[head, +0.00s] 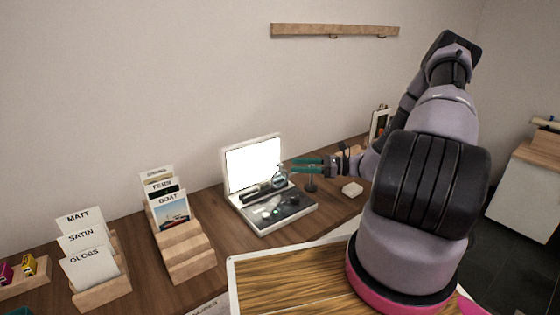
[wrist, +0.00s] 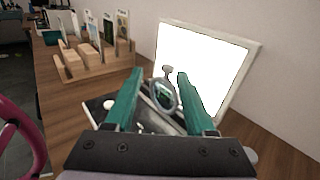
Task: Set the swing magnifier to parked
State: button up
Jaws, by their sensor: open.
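The swing magnifier (head: 280,179) shows in the head view as a small round lens over the right part of an open case (head: 267,227) with a bright lit lid panel. In the wrist view the magnifier's ringed lens (wrist: 163,97) appears between my two teal fingers, over the dark tray of the case. A short dark post (head: 311,184) stands at the case's right side; I cannot tell whether it carries the lens. My gripper (head: 290,166) is open, its fingers pointing left beside the lens; the fingertips show in the wrist view (wrist: 160,74). Contact with the lens cannot be told.
Wooden card racks (head: 185,247) and (head: 103,287) stand left of the case. A framed wood-grain board (head: 290,280) is in front. A wooden rail (head: 335,31) is on the wall above.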

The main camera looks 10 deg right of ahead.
jog(key=w+a+m+t, duration=0.1)
jog(key=w+a, duration=0.4)
jog(key=a, duration=0.4)
jog(key=shift+f, duration=0.45)
grip_shut()
dwell(1.2)
